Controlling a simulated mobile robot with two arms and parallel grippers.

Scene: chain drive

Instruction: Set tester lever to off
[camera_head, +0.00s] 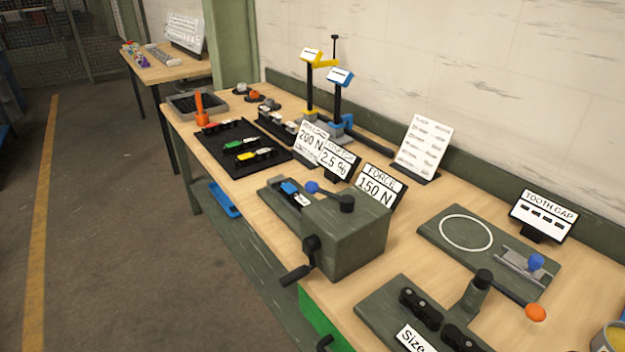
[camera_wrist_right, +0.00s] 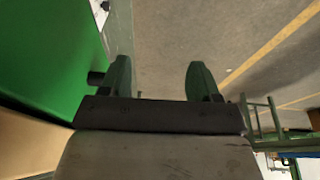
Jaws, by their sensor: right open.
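A grey-green tester box (camera_head: 345,235) stands on the workbench in the middle of the head view. On its top a short lever (camera_head: 328,195) with a blue ball end points left from a black pivot. No on or off marking is readable. A black crank (camera_head: 298,272) sticks out of the box's front. My right gripper (camera_wrist_right: 160,80) shows only in the wrist view, open and empty, its two fingers apart above the floor beside a green panel. It is not near the lever in any view. My left gripper is not in view.
Display signs behind the box include FORCE 150 N (camera_head: 378,188). To its right are a gauge plate with a white ring (camera_head: 466,233) and a block with an orange-ball lever (camera_head: 535,312). A black mat (camera_head: 215,150) holds small parts. The floor aisle (camera_head: 110,220) is clear.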

